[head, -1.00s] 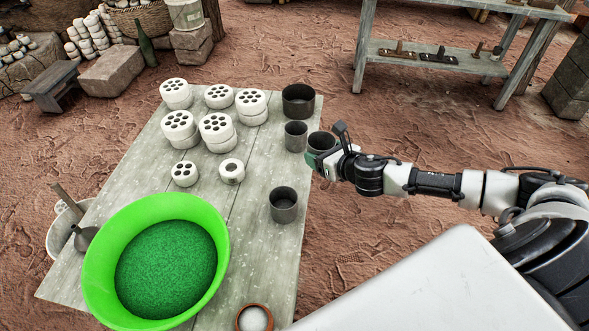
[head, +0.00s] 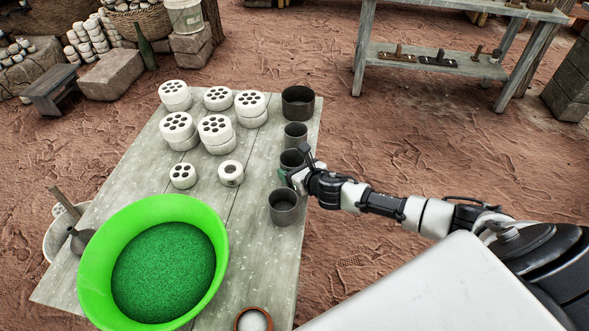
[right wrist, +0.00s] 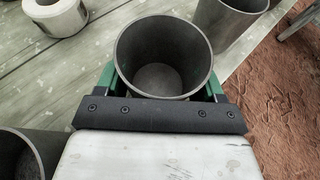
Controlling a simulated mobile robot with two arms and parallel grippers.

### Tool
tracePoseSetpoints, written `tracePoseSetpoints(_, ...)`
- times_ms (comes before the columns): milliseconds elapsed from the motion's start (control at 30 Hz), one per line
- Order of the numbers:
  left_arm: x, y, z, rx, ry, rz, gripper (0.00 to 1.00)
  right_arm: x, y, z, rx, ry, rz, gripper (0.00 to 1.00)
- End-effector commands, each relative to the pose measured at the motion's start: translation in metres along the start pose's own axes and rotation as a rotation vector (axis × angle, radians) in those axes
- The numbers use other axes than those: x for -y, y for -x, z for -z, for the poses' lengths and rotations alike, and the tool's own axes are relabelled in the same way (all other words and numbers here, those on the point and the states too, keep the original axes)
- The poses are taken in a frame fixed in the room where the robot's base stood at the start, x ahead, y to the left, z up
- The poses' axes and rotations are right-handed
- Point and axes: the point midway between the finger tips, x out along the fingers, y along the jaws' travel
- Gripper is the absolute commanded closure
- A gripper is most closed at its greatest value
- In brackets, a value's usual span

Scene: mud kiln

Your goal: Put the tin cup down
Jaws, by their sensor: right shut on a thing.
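A dark grey tin cup (head: 291,159) is upright and empty between the jaws of my right gripper (head: 295,174), over the right side of the grey wooden table (head: 236,262). In the right wrist view the held tin cup (right wrist: 163,65) has the green finger pads of the right gripper (right wrist: 162,82) on either side of it. I cannot tell whether its base touches the table. Two similar cups stand in line with it, one behind (head: 296,135) and one in front (head: 283,208). My left gripper is not in view.
A wider dark pot (head: 298,103) stands at the table's back right corner. Several white perforated blocks (head: 216,129) and a white ring (head: 231,173) are to the left. A green basin (head: 91,270) of green grains fills the front left. A small brown bowl (head: 253,319) is at the front.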

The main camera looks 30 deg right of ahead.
Motion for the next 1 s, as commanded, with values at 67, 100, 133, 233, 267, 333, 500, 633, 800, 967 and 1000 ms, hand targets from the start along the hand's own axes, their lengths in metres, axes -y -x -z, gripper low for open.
tracePoseSetpoints(67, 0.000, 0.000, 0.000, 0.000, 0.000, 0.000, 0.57, 0.000, 0.000, 0.000, 0.000, 0.000, 0.000, 0.57)
tracePoseSetpoints(100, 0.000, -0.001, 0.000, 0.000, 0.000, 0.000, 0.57, 0.000, -0.001, 0.001, 0.000, 0.000, 0.000, 0.57)
tracePoseSetpoints(133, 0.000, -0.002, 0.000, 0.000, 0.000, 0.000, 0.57, 0.000, -0.001, 0.002, 0.000, 0.000, 0.000, 0.57)
tracePoseSetpoints(233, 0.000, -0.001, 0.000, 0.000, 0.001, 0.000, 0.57, 0.000, -0.001, 0.002, 0.000, 0.000, 0.000, 0.20)
tracePoseSetpoints(267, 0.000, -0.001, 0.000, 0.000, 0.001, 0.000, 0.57, 0.000, -0.001, 0.002, 0.000, 0.000, 0.000, 0.16)
tracePoseSetpoints(333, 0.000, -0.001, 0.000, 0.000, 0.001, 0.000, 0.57, 0.000, -0.001, 0.002, 0.000, 0.000, 0.000, 0.06)
tracePoseSetpoints(500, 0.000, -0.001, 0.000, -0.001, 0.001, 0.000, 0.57, 0.000, -0.001, 0.002, 0.000, 0.000, 0.000, 0.06)
tracePoseSetpoints(633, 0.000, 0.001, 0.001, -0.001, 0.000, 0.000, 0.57, 0.000, 0.000, -0.001, 0.000, 0.000, 0.000, 0.06)
tracePoseSetpoints(800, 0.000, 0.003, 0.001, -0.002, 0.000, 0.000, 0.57, 0.001, 0.017, 0.000, -0.002, 0.002, 0.000, 0.06)
tracePoseSetpoints(967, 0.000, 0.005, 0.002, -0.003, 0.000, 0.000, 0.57, 0.001, 0.050, 0.001, -0.003, 0.003, -0.002, 0.06)
tracePoseSetpoints(1000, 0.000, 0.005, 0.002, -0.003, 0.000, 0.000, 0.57, 0.001, 0.059, 0.000, -0.003, 0.002, -0.001, 0.06)
